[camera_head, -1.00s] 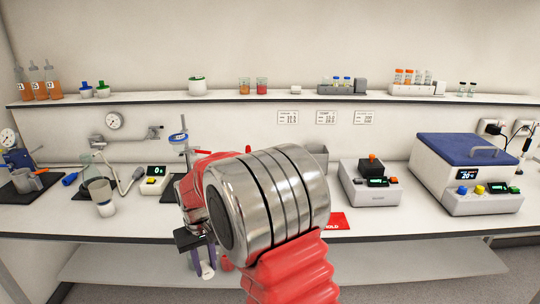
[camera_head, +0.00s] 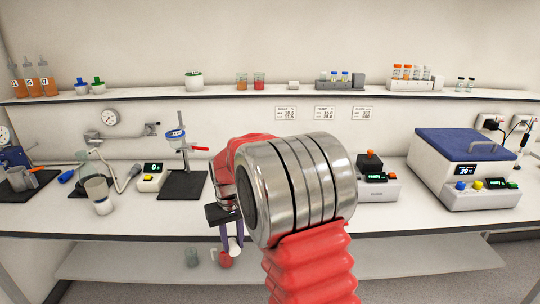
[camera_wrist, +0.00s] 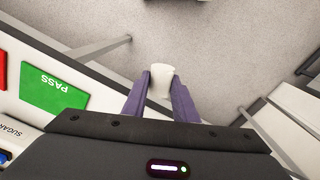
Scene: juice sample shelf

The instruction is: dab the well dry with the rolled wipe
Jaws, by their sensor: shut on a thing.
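My gripper (camera_head: 232,234) has purple fingers and is shut on the rolled wipe (camera_head: 236,247), a short white roll. It hangs in front of the bench's front edge. In the wrist view, my gripper (camera_wrist: 160,92) grips the white roll (camera_wrist: 161,75) between its fingertips, with grey floor beyond it. The roll touches nothing but the fingers there. I cannot make out the well in either view; my arm covers the middle of the bench.
A stand on a black base (camera_head: 183,186) is left of my arm. A small grey device (camera_head: 378,190) is partly behind it, and a blue-lidded box (camera_head: 465,148) stands right. A green PASS mat (camera_wrist: 52,88) shows in the wrist view.

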